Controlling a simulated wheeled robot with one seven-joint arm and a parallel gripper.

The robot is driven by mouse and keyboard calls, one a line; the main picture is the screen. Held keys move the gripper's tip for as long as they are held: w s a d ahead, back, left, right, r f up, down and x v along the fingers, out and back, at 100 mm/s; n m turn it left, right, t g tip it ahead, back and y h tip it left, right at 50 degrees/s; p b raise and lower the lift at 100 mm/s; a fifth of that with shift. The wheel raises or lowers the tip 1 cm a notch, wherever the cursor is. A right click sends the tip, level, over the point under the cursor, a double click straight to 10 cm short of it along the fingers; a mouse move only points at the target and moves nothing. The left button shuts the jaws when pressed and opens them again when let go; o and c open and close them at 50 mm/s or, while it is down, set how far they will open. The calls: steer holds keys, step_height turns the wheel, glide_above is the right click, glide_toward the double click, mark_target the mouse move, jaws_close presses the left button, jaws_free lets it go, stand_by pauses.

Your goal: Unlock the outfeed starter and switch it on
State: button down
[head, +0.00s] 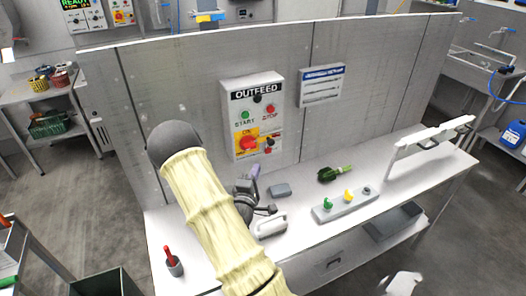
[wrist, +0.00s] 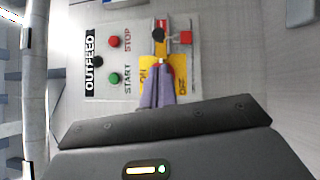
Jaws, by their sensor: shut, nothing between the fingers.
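The outfeed starter (head: 227,112) is a light grey box on the upright panel, lettered OUTFEED. It has a green START button (head: 245,115) and a red STOP button (head: 270,108). Below them a red rotary switch (head: 248,143) sits on a yellow plate marked ON. A small red and black fitting, perhaps a lock (head: 269,142), is right of the switch; it also shows in the wrist view (wrist: 186,38). My gripper (head: 256,169) is shut and empty, in front of the starter's lower part. In the wrist view its fingers (wrist: 160,62) overlap the yellow plate and hide most of the switch; contact cannot be told.
A white sign (head: 321,86) hangs right of the starter. On the bench are a grey block (head: 280,190), a green object (head: 335,173), a grey base (head: 328,216) with coloured pieces, and a cup (head: 175,267) with a red handle. A white rack (head: 425,140) stands right.

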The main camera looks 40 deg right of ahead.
steer(key=shift+w, duration=0.1)
steer(key=p, duration=0.4)
glide_toward(267, 140)
steer(key=x, duration=0.4)
steer(key=shift+w+d+p, duration=0.25)
steer(key=shift+d+p, duration=0.05)
steer(key=shift+d, duration=0.05)
steer(key=shift+d, duration=0.1)
